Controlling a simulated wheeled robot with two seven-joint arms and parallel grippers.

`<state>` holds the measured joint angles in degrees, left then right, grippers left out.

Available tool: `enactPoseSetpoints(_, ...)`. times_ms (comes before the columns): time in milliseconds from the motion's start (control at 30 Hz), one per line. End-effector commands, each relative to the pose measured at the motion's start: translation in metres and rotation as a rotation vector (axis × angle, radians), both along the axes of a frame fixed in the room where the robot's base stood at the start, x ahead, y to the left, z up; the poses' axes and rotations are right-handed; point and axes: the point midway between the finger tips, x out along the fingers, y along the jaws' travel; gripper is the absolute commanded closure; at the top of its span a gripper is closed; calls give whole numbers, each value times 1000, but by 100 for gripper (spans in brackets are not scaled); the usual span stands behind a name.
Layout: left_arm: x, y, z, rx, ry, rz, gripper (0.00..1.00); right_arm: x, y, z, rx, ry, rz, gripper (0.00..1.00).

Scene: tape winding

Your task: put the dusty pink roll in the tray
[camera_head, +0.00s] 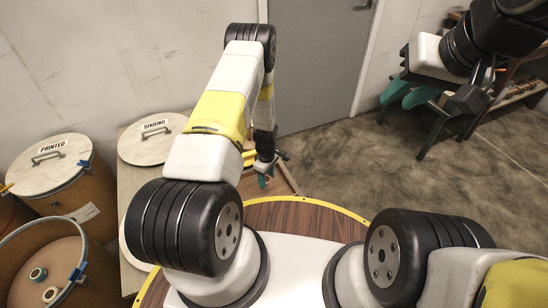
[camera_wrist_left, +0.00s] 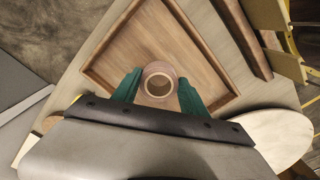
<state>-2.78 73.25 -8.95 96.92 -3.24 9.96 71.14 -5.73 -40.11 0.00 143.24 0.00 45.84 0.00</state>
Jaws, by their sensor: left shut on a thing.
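The dusty pink roll (camera_wrist_left: 158,95), with a pale ring-shaped core, sits between the two teal fingers of my left gripper (camera_wrist_left: 157,90) in the left wrist view. The gripper is shut on it. Behind the roll lies the wooden tray (camera_wrist_left: 128,45), a square with a raised rim. The roll overlaps the tray's near part in this view; I cannot tell its height above the floor of the tray. In the head view my left gripper (camera_head: 264,172) is small and partly hidden by my arm beside the tray's edge (camera_head: 290,180). My right gripper (camera_head: 407,93) is raised at upper right, its teal fingers apart and empty.
A bin with a lid marked PRINTED (camera_head: 48,163) and a round lid marked BINDING (camera_head: 155,138) stand at left. An open bin (camera_head: 45,250) holds small rolls. A grey door (camera_head: 315,60) is behind. Open floor lies to the right.

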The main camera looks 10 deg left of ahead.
Motion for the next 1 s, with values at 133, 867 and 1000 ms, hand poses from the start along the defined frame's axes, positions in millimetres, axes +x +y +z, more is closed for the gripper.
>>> enactPoseSetpoints(133,10,-2,-2,1,2,-1,88,0,0,0,0,0,0,71)
enactPoseSetpoints(867,10,-2,-39,0,1,0,37,0,0,0,0,0,0,71)
enactPoseSetpoints(1000,10,-2,-39,0,1,0,27,0,0,0,0,0,0,71)
